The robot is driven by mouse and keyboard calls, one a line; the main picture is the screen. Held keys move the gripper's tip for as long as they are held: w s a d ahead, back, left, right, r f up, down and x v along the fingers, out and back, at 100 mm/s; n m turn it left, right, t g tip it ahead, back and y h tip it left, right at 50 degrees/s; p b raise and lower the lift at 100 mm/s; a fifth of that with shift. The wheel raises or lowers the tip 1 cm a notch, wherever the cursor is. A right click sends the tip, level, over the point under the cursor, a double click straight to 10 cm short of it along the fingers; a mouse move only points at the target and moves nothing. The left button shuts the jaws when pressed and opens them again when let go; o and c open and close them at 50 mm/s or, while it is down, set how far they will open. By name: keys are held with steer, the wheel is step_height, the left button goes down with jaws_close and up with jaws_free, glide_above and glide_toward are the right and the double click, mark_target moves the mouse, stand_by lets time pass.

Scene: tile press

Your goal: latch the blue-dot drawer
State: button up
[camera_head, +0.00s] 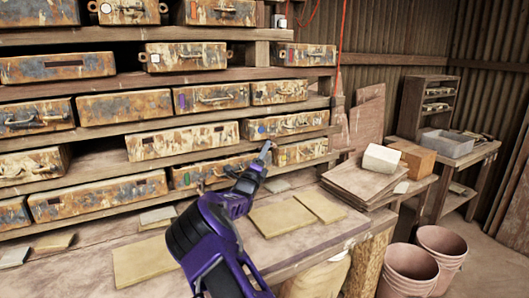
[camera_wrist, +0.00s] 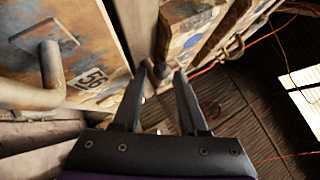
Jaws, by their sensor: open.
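The blue-dot drawer (camera_head: 287,126) is a rusty, cream-patched metal case with a handle, on the right of a middle shelf in the head view. Its blue dot (camera_head: 262,129) is near its left end. My gripper (camera_head: 266,150) is just below and in front of this drawer's left part. In the wrist view, my gripper (camera_wrist: 158,78) is open, with a small dark brown knob-like part showing between or just beyond the fingertips. A rusty face with a bluish patch (camera_wrist: 192,40) lies beyond it; I cannot tell if they touch.
A drawer marked 56 (camera_wrist: 85,80) with a thick handle (camera_wrist: 50,80) is close at the left in the wrist view. A green-dot drawer (camera_head: 205,172) sits below. The bench (camera_head: 290,245) holds flat tiles. Buckets (camera_head: 408,270) stand at the right.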

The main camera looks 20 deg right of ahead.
steer(key=shift+c, duration=0.2)
jaws_close()
steer(key=r+m+g+p, duration=0.2)
steer(key=p, duration=0.2)
steer(key=shift+m+y+p, duration=0.3)
steer(key=shift+p, duration=0.1)
steer(key=shift+f+m+g+y, duration=0.15)
steer(key=shift+m+g+y, duration=0.15)
steer(key=shift+m+g, duration=0.45)
steer(key=shift+n, duration=0.25)
